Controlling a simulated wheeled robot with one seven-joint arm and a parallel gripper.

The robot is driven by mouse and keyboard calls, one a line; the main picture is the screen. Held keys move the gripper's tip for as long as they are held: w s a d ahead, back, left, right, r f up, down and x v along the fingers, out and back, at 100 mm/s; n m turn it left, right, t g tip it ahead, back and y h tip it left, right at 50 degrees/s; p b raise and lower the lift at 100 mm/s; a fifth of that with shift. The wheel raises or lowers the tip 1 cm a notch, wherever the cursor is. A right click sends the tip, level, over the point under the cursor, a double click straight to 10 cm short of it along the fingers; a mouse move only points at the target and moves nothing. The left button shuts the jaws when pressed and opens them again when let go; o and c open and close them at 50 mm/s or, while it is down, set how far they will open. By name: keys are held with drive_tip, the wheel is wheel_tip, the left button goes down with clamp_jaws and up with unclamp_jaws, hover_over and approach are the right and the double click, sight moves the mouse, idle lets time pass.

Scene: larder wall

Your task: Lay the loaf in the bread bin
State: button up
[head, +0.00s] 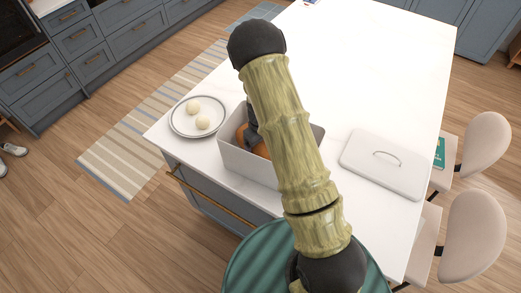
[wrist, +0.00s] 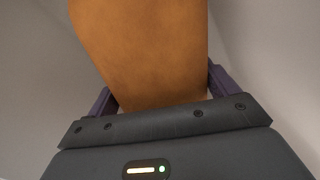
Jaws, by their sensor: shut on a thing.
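The bread bin (head: 248,166) is a light grey open box near the corner of the white island top. The orange-brown loaf (head: 261,150) shows inside it in the head view, largely hidden by my arm. In the wrist view the loaf (wrist: 145,50) fills the middle, between the two purple fingers of my gripper (wrist: 160,95). My gripper is shut on the loaf, down inside the bin, with pale bin walls on both sides. Whether the loaf touches the bin floor cannot be seen. The bin's lid (head: 385,166), with a handle, lies flat on the counter to the right.
A plate (head: 181,129) with two pale round pieces stands left of the bin. The white island top (head: 375,70) is largely clear beyond the bin. Two chairs (head: 477,225) stand at the right edge. A green round surface (head: 252,270) shows at the bottom.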

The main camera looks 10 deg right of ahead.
drive_tip(key=shift+f+p, duration=0.6)
drive_tip(key=shift+f, duration=1.4)
drive_tip(key=shift+f, duration=0.1)
drive_tip(key=o, duration=1.1)
wheel_tip(320, 180, up, 11)
drive_tip(key=b, duration=0.3)
drive_tip(key=shift+r, duration=0.65)
